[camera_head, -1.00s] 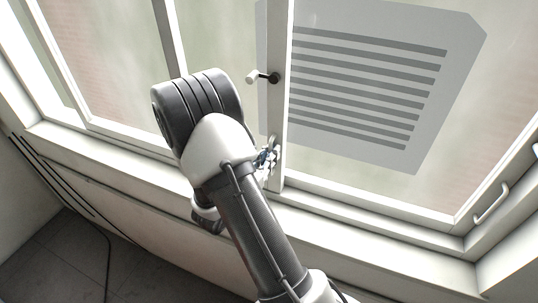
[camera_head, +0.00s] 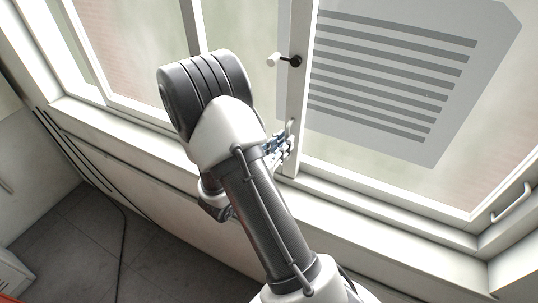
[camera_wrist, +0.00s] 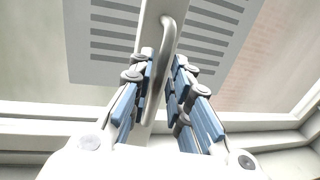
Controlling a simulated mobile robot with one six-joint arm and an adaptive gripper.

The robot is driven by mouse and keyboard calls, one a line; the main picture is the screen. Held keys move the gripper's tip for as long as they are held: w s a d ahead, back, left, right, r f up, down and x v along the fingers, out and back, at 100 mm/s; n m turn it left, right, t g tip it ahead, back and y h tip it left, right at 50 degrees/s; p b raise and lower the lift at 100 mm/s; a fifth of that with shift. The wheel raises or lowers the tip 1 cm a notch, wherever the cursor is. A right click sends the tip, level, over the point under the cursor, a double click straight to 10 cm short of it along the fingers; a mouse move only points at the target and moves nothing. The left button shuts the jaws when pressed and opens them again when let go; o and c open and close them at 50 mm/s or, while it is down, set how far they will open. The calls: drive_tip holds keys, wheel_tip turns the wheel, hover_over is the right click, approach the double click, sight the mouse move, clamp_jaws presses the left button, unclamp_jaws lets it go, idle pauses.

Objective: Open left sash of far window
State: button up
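The window's upright white stile (camera_head: 297,90) carries a lever with a pale knob (camera_head: 273,60), pointing left in the head view. A pale bar handle (camera_wrist: 166,50) is fixed lower on the stile, and its top also shows in the head view (camera_head: 290,127). My gripper (camera_wrist: 164,62) has its blue-padded fingers apart, one on each side of the bar handle. The left fingertip is close to the bar; contact cannot be told. A gap shows by the right finger. The pane left of the stile (camera_head: 240,30) is partly hidden by my arm. No opening at the stile is visible.
A grey striped panel (camera_head: 400,70) shows through the right pane. Another pull handle (camera_head: 510,203) is at the far right. The sill (camera_head: 380,215) runs below the windows.

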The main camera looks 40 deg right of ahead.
drive_tip(key=s+a, duration=0.2)
drive_tip(key=a, duration=0.7)
drive_tip(key=shift+a, duration=0.2)
drive_tip(key=s+a+m+g+y+b, duration=0.3)
drive_tip(key=s+m+g+y+b, duration=0.45)
drive_tip(key=s+m, duration=0.65)
drive_tip(key=s+a+m+t+y+b, duration=0.1)
drive_tip(key=a+m+t+y+b, duration=0.4)
drive_tip(key=a+t+y, duration=0.4)
drive_tip(key=a+m+y, duration=0.1)
drive_tip(key=a, duration=0.5)
drive_tip(key=shift+s+a+f, duration=0.3)
drive_tip(key=shift+a+f, duration=0.05)
drive_tip(key=shift+a, duration=0.05)
